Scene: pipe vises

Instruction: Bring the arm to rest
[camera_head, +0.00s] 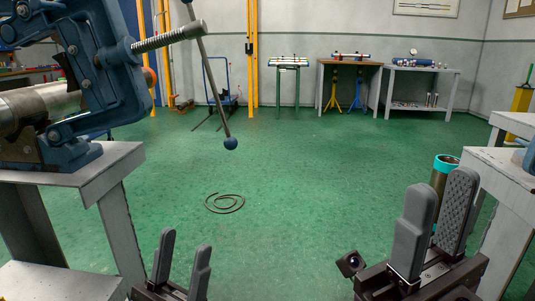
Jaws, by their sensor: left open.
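My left gripper (185,245) is at the bottom left of the head view, its two grey fingers pointing up and apart. It is open and empty, with green floor behind it. My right gripper (439,186) is at the bottom right, larger in view, with its two ridged grey fingers apart and nothing seen between them. Both grippers are low in the picture. The lower parts of both arms are out of the frame.
A blue pipe vise (108,90) holds a metal pipe (40,104) on a grey stand (105,172) at left; its long handle hangs over the floor. A teal-rimmed cylinder (440,178) stands behind my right gripper, near a grey table (505,185). The middle floor is open, with a coil (224,203).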

